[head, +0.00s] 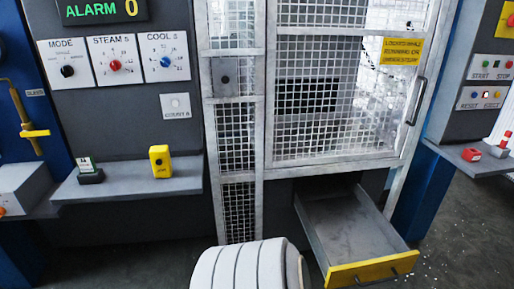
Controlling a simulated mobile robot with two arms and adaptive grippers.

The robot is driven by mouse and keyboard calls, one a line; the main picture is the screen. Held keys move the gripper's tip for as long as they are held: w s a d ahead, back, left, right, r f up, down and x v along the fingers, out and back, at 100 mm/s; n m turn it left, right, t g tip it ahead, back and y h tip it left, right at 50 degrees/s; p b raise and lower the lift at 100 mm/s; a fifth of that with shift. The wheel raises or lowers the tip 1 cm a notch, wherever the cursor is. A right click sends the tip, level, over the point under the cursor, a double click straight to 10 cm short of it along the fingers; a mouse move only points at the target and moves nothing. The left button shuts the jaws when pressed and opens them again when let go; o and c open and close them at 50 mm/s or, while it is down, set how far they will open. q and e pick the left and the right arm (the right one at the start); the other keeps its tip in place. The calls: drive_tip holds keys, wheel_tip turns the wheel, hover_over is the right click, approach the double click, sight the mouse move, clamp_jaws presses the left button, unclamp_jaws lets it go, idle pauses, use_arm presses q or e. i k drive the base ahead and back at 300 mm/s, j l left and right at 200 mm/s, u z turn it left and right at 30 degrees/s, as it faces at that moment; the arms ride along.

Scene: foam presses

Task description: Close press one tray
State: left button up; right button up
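The press tray (372,269) is a grey drawer with a yellow front and a dark handle. It stands pulled out, open, below the mesh door of the press, at the lower right of the head view. Its inside looks empty, and its rear end goes into the dark opening under the door. Neither of my grippers is in the head view, so their state and their distance from the tray are hidden.
The mesh door (345,95) above the tray is shut, with a yellow sign (402,51). A grey shelf (125,183) juts out at left, holding a yellow device (160,161) and a small dark box (90,172). Another shelf (470,158) juts out at right. White bits lie on the floor.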

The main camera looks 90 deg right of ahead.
sight(352, 242)
drive_tip(key=z, duration=3.95)
